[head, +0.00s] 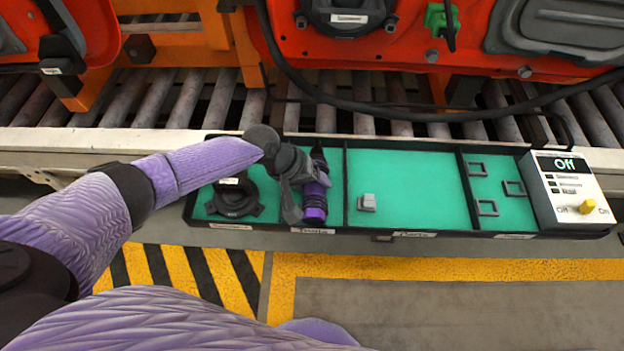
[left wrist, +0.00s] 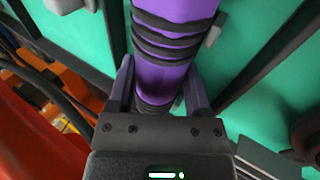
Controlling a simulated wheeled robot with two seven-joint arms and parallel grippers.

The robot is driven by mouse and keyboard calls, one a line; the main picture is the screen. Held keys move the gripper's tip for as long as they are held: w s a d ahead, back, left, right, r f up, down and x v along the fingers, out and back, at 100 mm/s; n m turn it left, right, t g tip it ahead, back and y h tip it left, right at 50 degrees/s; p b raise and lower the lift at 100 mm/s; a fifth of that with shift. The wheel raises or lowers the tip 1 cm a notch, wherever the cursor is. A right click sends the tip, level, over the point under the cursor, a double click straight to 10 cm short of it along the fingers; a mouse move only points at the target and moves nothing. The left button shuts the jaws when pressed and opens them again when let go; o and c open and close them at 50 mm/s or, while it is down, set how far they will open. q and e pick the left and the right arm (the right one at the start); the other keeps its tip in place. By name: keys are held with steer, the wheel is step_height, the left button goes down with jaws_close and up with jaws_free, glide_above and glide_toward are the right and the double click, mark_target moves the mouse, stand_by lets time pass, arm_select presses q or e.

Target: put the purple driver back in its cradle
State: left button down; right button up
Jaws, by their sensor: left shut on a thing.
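The purple driver (head: 315,203), with black bands, lies lengthwise over the narrow second compartment from the left of the green-lined tray (head: 415,232). My left gripper (head: 309,178) is shut on the driver. In the left wrist view the purple shaft (left wrist: 163,75) runs between the two fingers of the left gripper (left wrist: 160,88). No separate cradle shape shows; the driver and gripper cover much of that compartment. I cannot tell whether the driver rests on the tray floor or is just above it. My right gripper is not in view.
A dark round part (head: 234,198) sits in the left compartment. A small grey block (head: 366,203) is in the wide middle one, and grey square frames (head: 488,208) in the right one. A white switch box (head: 571,190) reads Off. Rollers and red doors stand behind.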

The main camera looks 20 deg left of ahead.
arm_select(q)
steer(key=shift+s+f, duration=0.2)
steer(key=shift+f, duration=0.15)
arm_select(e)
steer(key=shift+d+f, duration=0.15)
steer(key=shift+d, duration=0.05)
